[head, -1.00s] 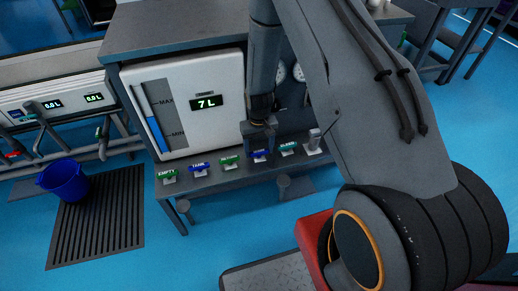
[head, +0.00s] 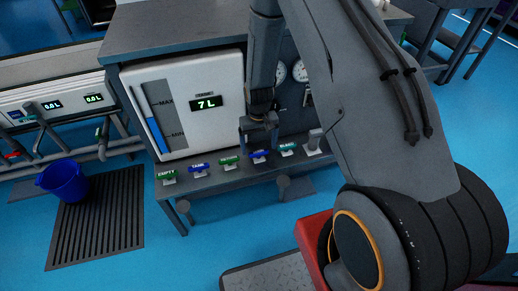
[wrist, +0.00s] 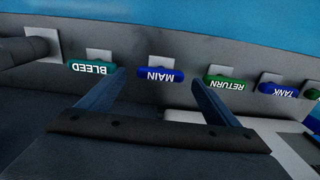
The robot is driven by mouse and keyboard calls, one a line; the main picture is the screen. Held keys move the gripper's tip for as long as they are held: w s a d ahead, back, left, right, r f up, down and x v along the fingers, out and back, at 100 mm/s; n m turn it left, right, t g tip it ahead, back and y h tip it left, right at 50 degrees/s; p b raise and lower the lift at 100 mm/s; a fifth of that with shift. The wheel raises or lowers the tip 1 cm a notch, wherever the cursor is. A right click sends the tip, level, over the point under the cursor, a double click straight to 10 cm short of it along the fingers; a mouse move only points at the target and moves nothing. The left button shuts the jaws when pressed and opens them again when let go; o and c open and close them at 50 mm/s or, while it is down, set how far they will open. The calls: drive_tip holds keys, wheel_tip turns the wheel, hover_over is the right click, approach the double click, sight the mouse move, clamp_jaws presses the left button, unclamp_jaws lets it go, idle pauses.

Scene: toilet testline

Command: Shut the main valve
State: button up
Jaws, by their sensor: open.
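The main valve handle (head: 258,157) is a small blue bar labelled MAIN on the front ledge of the test bench. In the wrist view the blue MAIN handle (wrist: 160,75) lies crosswise, in line with its neighbours, with its label upside down. My gripper (head: 259,146) is open just above and behind it in the head view. In the wrist view my gripper (wrist: 158,84) has one finger to each side of the MAIN handle. The fingertips are near its ends; I cannot tell whether they touch it.
The teal BLEED handle (wrist: 91,68) and green RETURN handle (wrist: 225,83) flank MAIN closely. TANK (head: 199,167) and EMPTY (head: 167,174) handles sit farther left. A white tank panel (head: 188,80) reads 7 L. A blue bucket (head: 66,181) stands on a floor grate (head: 98,225).

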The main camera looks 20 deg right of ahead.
drive_tip(key=shift+r, duration=2.75)
drive_tip(key=shift+s+r, duration=0.1)
drive_tip(key=shift+r, duration=0.3)
wheel_tip(320, 180, up, 10)
drive_tip(key=f+p, duration=0.1)
drive_tip(key=p, duration=0.2)
hover_over(259, 152)
drive_tip(key=s, duration=0.3)
drive_tip(key=s+r+p, duration=0.6)
drive_tip(key=s+r, duration=1.6)
drive_tip(key=r, duration=0.2)
drive_tip(key=shift+s+a+r+p, duration=0.2)
drive_tip(key=shift+s+r+p, duration=0.05)
drive_tip(key=shift+r+p, duration=0.15)
